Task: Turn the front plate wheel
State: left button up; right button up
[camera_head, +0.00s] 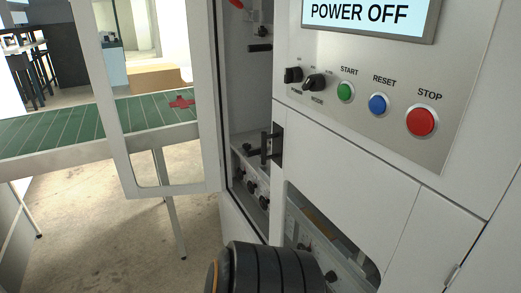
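No wheel can be clearly singled out as the front plate wheel. Several small black knobs (263,201) sit low inside the tall open doorway of the white machine. A black knob (331,276) shows in the lower window opening of the front panel, partly in shadow. A dark ribbed part of my arm rises at the bottom centre and covers part of the machine front. Neither gripper's fingers are in view.
The control panel (395,142) has two black switches (314,82), green, blue and red buttons, and a screen (372,14) reading "POWER OFF". A framed glass door (208,160) stands open at left. Beyond it is a green-topped table (60,130) with a red piece (181,102).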

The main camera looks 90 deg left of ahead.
aim_at(252, 187)
jog(key=k+u, duration=0.15)
jog(key=u, duration=2.6)
jog(key=i+j+z, duration=0.1)
jog(key=i+j, duration=0.25)
jog(key=j, duration=0.25)
jog(key=i+j+z, duration=0.15)
jog(key=j, duration=0.2)
jog(key=i+j+z, duration=0.1)
jog(key=i+j, duration=0.3)
jog(key=j, duration=0.25)
jog(key=i+j+z, duration=0.15)
jog(key=j, duration=0.2)
